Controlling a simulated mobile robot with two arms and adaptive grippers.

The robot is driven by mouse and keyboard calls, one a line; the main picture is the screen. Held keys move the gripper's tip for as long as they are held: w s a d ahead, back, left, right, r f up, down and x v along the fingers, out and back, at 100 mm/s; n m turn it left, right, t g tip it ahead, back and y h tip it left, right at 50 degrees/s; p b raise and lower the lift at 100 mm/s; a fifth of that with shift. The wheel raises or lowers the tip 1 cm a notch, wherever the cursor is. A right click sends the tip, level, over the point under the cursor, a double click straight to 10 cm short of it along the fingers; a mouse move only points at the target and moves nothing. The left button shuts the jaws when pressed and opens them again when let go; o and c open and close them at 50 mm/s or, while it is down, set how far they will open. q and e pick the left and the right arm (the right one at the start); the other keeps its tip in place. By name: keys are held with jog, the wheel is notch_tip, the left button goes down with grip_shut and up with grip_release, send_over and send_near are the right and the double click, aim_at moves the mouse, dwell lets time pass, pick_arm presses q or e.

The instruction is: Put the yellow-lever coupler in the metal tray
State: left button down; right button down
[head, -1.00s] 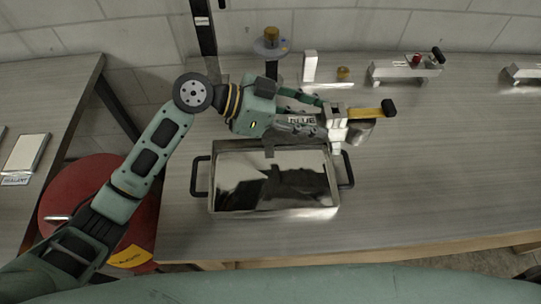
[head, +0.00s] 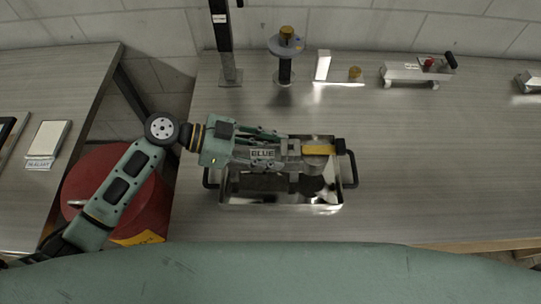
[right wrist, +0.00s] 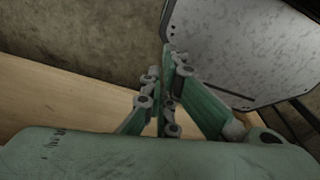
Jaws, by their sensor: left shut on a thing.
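The yellow-lever coupler (head: 318,149) is a grey metal piece with a yellow lever and black tip. My left gripper (head: 292,152) is shut on it, over the back right part of the metal tray in the head view. The metal tray (head: 236,202) is a shiny open box with black side handles, right below the gripper and forearm, which hide part of its inside. I cannot tell whether the coupler touches the tray. My right gripper (right wrist: 165,75) shows in the right wrist view with green fingers; its opening is unclear, and I see no object in it.
A black post (head: 224,50), a grey disc stand (head: 286,50), a white block (head: 323,65), a small brass piece (head: 354,72) and a red-knobbed coupler (head: 420,72) stand at the bench back. The bench (head: 430,170) right of the tray is clear. A red stool (head: 140,190) stands left.

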aim_at(271, 160)
pick_arm(q)
notch_tip(271, 160, down, 2)
jog(key=shift+d+f+p, duration=0.1)
jog(key=shift+p, duration=0.3)
jog(key=shift+f, duration=0.65)
jog(key=c, duration=1.2)
grip_release()
pick_arm(e)
jog(key=shift+s+r, duration=0.35)
jog(key=shift+s, duration=0.3)
